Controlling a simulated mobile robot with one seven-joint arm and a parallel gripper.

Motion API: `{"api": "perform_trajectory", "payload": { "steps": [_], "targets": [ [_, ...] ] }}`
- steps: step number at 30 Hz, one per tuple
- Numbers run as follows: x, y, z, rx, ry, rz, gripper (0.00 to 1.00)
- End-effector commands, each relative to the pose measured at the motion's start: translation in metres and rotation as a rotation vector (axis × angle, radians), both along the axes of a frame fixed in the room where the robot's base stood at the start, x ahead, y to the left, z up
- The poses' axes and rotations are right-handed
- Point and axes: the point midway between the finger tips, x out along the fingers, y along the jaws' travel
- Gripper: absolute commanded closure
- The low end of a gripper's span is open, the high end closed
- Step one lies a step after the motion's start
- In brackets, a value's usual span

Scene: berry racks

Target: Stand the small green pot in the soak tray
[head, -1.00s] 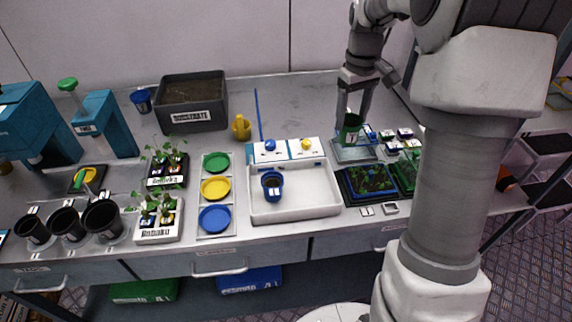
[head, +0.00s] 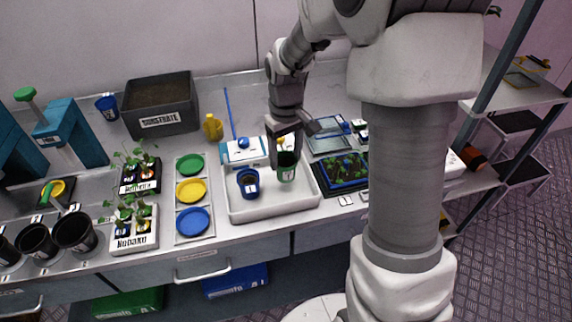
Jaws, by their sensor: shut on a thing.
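The small green pot (head: 286,172) has dark contents and a white label on its front. My gripper (head: 284,150) is shut on it at its rim, and it hangs upright over the right part of the soak tray. The soak tray (head: 245,212) is a white, shallow, rectangular basin. A small blue pot (head: 248,182) stands in it, just left of the green pot. I cannot tell whether the green pot's base touches the tray floor. My gripper and arm hide part of the tray's back edge.
Left of the tray is a rack with green, yellow and blue saucers (head: 190,192). Right of it is a black tray of seedlings (head: 343,170). The tray's front part is clear.

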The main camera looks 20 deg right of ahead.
Motion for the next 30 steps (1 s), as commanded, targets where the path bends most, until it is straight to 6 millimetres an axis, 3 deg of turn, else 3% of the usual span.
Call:
{"api": "perform_trajectory", "payload": {
  "steps": [6,18,19,24,30],
  "targets": [
    [-0.001,0.000,-0.032,0.000,0.003,0.001,1.00],
    [0.000,-0.001,-0.039,0.000,0.001,0.001,1.00],
    [0.000,-0.001,-0.038,0.000,0.001,0.001,0.29],
    [0.000,-0.001,-0.037,0.000,0.001,0.000,0.03],
    [0.000,-0.001,-0.037,0.000,0.001,0.000,0.03]
  ]
}}
